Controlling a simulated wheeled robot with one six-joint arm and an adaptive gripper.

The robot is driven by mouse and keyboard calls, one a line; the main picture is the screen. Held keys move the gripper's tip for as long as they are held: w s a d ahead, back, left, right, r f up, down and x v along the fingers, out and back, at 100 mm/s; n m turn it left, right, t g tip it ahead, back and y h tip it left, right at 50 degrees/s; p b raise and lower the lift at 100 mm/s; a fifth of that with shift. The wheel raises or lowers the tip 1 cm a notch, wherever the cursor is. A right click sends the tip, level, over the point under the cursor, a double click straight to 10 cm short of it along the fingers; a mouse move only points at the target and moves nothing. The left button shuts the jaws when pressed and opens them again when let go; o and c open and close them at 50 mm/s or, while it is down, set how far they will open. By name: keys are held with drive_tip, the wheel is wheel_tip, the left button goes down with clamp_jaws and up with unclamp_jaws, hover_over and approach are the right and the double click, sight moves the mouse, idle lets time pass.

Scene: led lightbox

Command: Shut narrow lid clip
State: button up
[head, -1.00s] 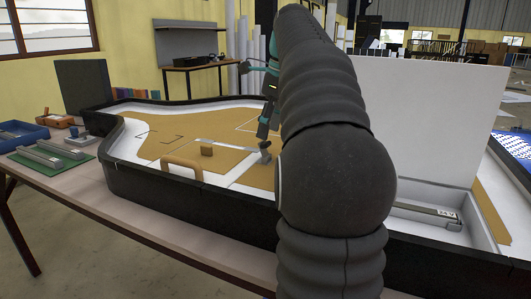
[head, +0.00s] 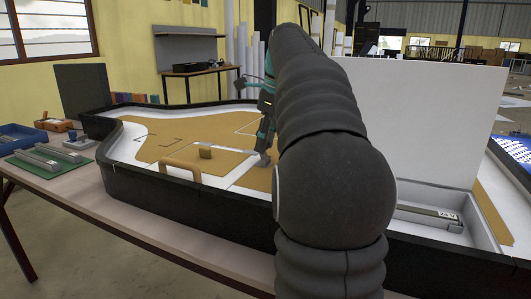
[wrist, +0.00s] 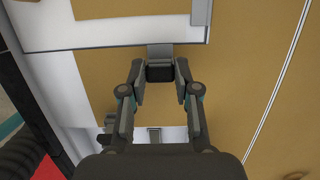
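My gripper (wrist: 160,70) points down at the light box, a wide tray with a black rim (head: 225,218). In the wrist view a grey tab (wrist: 160,50) crosses the edge of a white-bordered panel and ends in a dark block (wrist: 160,73). The block lies between my fingertips, with thin gaps at its sides; the fingers look open around it. I cannot tell whether they touch it. A second small clip (wrist: 154,136) shows nearer my palm, partly hidden. In the head view my gripper (head: 262,160) is over the box's middle, partly hidden by my arm.
A large white lid (head: 425,120) stands upright at right, behind a compartment with a labelled unit (head: 430,215). Parts lie on a green mat (head: 40,165).

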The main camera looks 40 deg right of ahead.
drive_tip(key=shift+w+a, duration=0.1)
drive_tip(key=shift+w, duration=0.05)
drive_tip(key=shift+w+a+f+p, duration=0.15)
drive_tip(key=shift+w+a+p, duration=0.05)
drive_tip(key=shift+w+p, duration=0.2)
drive_tip(key=shift+a, duration=0.1)
drive_tip(key=shift+w, duration=0.15)
drive_tip(key=shift+w+a+f+p, duration=0.15)
drive_tip(key=shift+w+f+p, duration=0.1)
drive_tip(key=shift+p, duration=0.1)
drive_tip(key=shift+w+a, duration=0.1)
drive_tip(key=shift+w+a+f, duration=0.15)
drive_tip(key=shift+w+f, duration=0.05)
drive_tip(key=shift+w, duration=0.05)
idle(0.3)
drive_tip(key=shift+f, duration=0.1)
